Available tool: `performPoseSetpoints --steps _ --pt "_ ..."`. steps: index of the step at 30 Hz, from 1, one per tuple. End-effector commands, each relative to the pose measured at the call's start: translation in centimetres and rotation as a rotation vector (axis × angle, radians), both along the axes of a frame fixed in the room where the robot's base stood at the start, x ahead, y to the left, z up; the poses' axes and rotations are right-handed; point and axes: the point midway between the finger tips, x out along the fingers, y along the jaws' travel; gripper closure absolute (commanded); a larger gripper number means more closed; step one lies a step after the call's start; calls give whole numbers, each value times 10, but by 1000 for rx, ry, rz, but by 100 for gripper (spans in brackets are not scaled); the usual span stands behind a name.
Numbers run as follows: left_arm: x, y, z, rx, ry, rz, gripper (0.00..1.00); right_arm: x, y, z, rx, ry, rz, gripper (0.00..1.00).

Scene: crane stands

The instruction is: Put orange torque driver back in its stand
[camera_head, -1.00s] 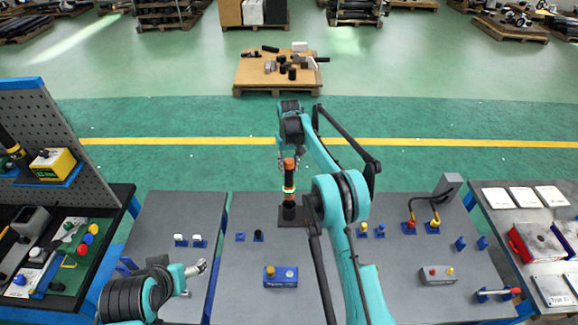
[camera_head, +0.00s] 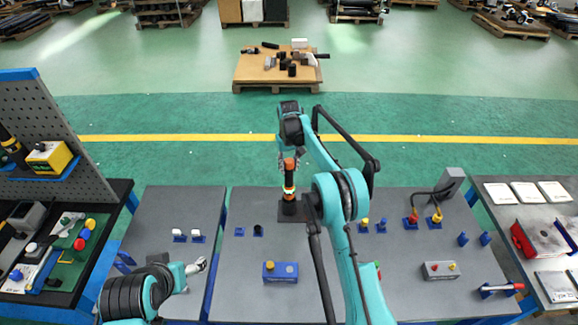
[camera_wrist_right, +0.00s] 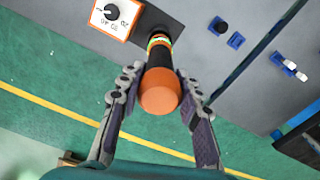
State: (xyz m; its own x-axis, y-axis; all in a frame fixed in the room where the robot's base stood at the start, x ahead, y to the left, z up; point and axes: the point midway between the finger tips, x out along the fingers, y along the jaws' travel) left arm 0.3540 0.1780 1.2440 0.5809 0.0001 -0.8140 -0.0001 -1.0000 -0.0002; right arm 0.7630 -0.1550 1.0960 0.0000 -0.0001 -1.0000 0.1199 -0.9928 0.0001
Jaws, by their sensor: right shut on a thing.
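The orange torque driver (camera_head: 289,180) stands upright, with an orange cap, a dark body and a coloured band. Its lower end is at the dark stand (camera_head: 296,215) on the middle table; I cannot tell how deep it sits. My right gripper (camera_head: 287,160) is shut on the driver near its top, from above. In the right wrist view the orange cap (camera_wrist_right: 160,92) lies between the two fingers, hiding part of the body. My left gripper (camera_head: 197,267) is low over the left table, away from the driver; its fingers are too small to read.
A white box with a dial (camera_wrist_right: 110,14) stands beside the driver in the right wrist view. Small blue holders (camera_head: 240,231) are left of the stand, and a blue button box (camera_head: 280,271) is in front. The table left of the stand is mostly clear.

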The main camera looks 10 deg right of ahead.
Motion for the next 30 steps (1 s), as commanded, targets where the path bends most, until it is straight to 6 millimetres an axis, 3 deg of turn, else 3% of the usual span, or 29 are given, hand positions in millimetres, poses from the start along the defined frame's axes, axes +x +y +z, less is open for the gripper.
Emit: performPoseSetpoints --steps 30 --pt "0 0 -26 0 0 0 25 0 0 -36 0 0 0 100"
